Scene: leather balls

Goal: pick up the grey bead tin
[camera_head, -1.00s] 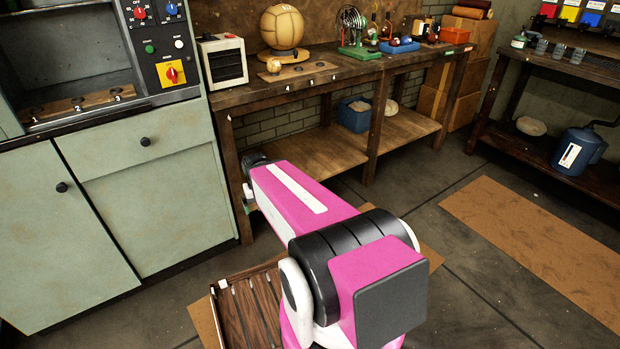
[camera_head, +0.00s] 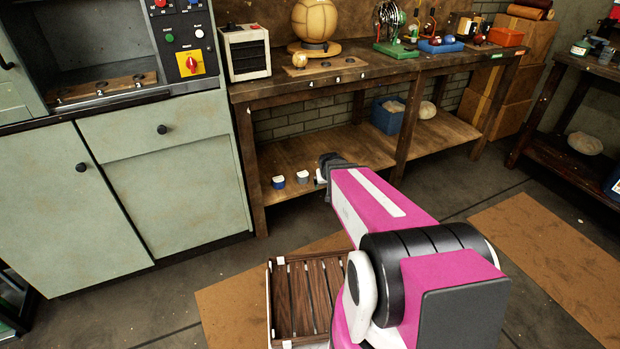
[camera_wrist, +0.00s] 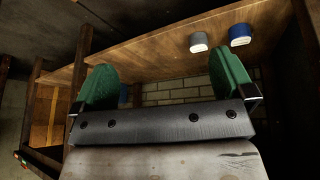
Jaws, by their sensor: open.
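The grey bead tin (camera_head: 303,176) is a small grey tin with a white top on the lower shelf of the wooden bench. A similar blue tin (camera_head: 278,182) stands just left of it. In the wrist view, which looks upside down, the grey tin (camera_wrist: 200,42) and blue tin (camera_wrist: 240,35) are at the upper right, beyond the right finger. My gripper (camera_wrist: 164,62) is open, its green fingers wide apart with no object between them. The grey tin is apart from the fingers. In the head view my arm's end is just right of the tins; its fingertips cannot be made out.
The lower shelf (camera_head: 330,152) is under the bench top (camera_head: 370,70), with a leg at its front left corner. A blue bin (camera_head: 388,115) and a pale lump stand farther right on it. A slatted wooden crate (camera_head: 283,300) is on the floor by my arm.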

